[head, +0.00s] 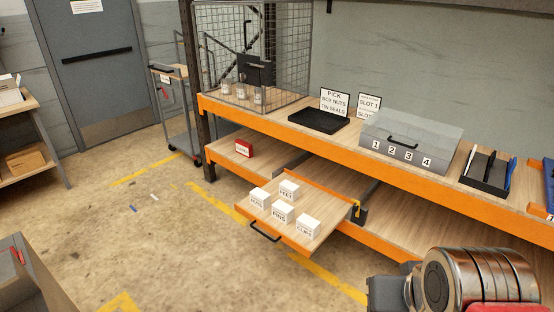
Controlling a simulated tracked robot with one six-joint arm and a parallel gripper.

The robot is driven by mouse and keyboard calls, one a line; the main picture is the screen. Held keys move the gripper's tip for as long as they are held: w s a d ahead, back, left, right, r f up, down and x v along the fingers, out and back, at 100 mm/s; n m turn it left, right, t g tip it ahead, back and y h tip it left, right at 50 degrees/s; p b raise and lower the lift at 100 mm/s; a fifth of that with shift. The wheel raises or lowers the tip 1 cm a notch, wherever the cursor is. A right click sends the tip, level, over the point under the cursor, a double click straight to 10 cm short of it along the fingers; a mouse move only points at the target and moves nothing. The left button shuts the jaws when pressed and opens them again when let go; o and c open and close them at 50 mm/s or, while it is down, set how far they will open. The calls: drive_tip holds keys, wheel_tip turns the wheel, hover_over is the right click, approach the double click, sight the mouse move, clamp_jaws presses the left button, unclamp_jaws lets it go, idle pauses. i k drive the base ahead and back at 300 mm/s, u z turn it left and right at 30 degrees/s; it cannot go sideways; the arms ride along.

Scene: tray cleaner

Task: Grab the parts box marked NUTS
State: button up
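Several small white boxes stand on a pulled-out wooden drawer tray (318,214) below the bench. The left box (259,198) has a label that is too small to read surely. The back box (289,189) has a label that I cannot read surely. The middle box (283,211) seems marked PINS, and the front right box (307,228) seems marked CLIPS. I cannot tell which one is marked NUTS. Parts of my arm show at the bottom right, apart from the boxes; my gripper's fingertips are not in view.
On the bench stand a wire cage (285,45) with jars, a black tray (318,120), a sign (335,103) reading PICK BOX NUTS, and a clear-lidded case (415,138). A red box (243,148) lies on the lower shelf. Floor left of the drawer is mostly clear.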

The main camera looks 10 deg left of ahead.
sight(261, 199)
drive_tip(key=u, duration=0.05)
drive_tip(key=i, duration=0.9)
drive_tip(key=u, duration=0.35)
drive_tip(key=i, duration=0.95)
drive_tip(key=u, duration=0.9)
drive_tip(key=i, duration=0.55)
drive_tip(key=u, duration=0.9)
drive_tip(key=i, duration=0.75)
drive_tip(key=u, duration=0.45)
